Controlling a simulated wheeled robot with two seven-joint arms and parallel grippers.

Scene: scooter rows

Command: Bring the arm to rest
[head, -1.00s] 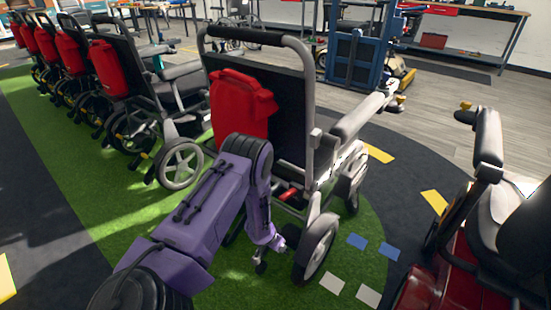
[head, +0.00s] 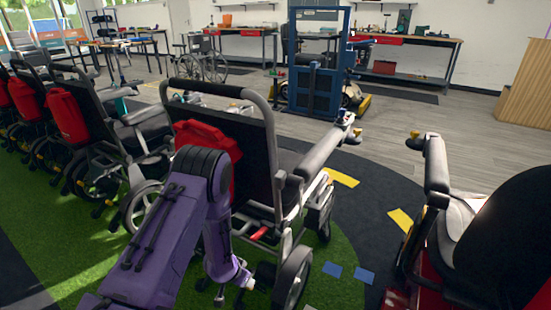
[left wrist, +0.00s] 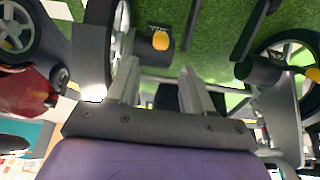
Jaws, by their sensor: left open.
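My purple left arm (head: 165,230) comes in from the lower left and bends down behind a power wheelchair (head: 284,170) with a red bag (head: 203,143) on its back. My left gripper (head: 243,283) hangs low beside that wheelchair's rear wheel, small and partly lost against the dark parts. In the left wrist view the gripper (left wrist: 158,90) has two grey fingers apart, with nothing clearly held between them. Wheels and an orange-tipped part (left wrist: 160,40) show close by over green floor; I cannot tell whether anything touches. My right gripper is not in view.
More wheelchairs with red bags (head: 68,118) stand in a row at left. A red scooter with a dark seat (head: 505,235) stands at right. A blue frame (head: 310,85) and workbenches (head: 420,42) are at the back. Dark floor (head: 385,205) lies open between wheelchair and scooter.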

